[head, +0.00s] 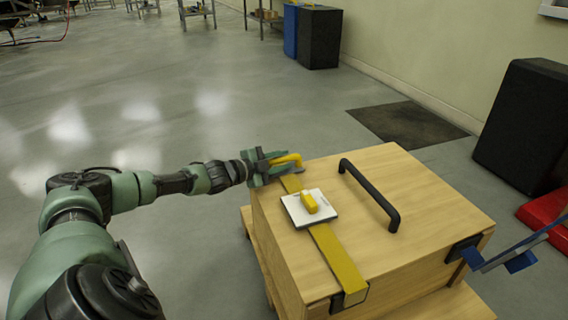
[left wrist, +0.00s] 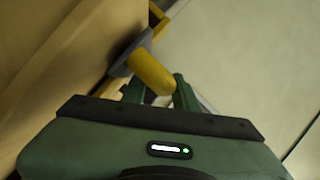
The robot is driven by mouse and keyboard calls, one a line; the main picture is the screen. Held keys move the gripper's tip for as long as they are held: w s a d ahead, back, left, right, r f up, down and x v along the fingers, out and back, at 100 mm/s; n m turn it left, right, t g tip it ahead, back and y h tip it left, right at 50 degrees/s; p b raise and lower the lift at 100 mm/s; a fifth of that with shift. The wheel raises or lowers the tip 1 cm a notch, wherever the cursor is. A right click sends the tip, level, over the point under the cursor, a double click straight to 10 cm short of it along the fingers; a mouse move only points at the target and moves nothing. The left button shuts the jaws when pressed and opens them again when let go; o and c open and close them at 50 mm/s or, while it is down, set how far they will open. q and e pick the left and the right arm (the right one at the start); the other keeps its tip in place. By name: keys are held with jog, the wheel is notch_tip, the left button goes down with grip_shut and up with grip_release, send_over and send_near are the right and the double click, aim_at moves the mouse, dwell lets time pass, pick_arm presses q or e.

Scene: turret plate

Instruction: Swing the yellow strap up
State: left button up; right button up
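The yellow strap (head: 338,262) lies flat across the lid of a wooden crate (head: 430,203), passing under a white square plate (head: 298,214) with a yellow knob (head: 309,202). At its far left end is a bent yellow handle (head: 290,159), which also shows in the left wrist view (left wrist: 152,71) on a grey bracket (left wrist: 126,56). My left gripper (head: 272,165) is at this handle; in the left wrist view its green fingers (left wrist: 160,91) lie on either side of the handle's end, apparently touching it. My right gripper is not in view.
A black bar handle (head: 366,190) stands up from the lid. A blue strap-like part (head: 520,262) sticks out from a dark bracket at the crate's right side. A black box (head: 528,125) and a red object (head: 545,218) stand beyond. The floor at left is clear.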

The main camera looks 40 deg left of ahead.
pick_arm(q)
jog(key=shift+w+f, duration=0.1)
jog(key=shift+w, duration=0.4)
jog(key=shift+d, duration=0.1)
grip_shut()
dwell(1.2)
